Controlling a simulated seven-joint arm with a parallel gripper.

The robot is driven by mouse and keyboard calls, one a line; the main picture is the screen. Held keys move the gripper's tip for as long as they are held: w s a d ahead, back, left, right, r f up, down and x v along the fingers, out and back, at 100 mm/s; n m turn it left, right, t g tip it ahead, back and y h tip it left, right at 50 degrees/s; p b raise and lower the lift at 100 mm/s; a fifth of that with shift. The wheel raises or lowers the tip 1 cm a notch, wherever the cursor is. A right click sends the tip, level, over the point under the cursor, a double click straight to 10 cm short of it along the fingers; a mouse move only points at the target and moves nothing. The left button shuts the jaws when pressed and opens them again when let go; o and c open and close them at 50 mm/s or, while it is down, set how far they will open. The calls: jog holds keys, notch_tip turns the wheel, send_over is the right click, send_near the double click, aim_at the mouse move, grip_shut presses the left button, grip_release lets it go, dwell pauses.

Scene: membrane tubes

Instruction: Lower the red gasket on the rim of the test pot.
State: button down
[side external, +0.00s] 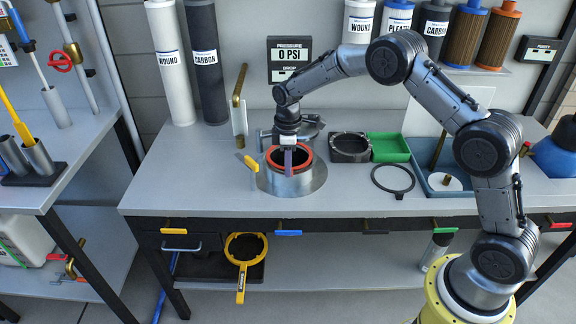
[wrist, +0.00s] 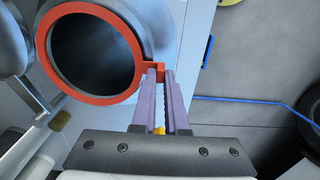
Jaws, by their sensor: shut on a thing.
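The red gasket (side external: 268,161) is a flat ring with a small tab, at the top of the metal test pot (side external: 306,186) in the side view. My gripper (side external: 288,166) is over the pot, pointing down. In the wrist view my gripper (wrist: 158,82) has its purple fingers closed on the tab of the gasket (wrist: 98,97). The ring frames a dark round opening, slightly off centre. I cannot tell whether the gasket touches the rim or hovers just above it.
A yellow-handled tool (side external: 248,163) is at the pot's left. A pressure display (side external: 289,55) is behind. The bench's left front is clear.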

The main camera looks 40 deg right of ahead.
jog(key=shift+f, duration=0.5)
dwell(0.3)
jog(key=c, duration=0.9)
grip_release()
jog(key=shift+o, duration=0.2)
jog(key=shift+r, duration=0.1)
jog(key=shift+r, duration=3.45)
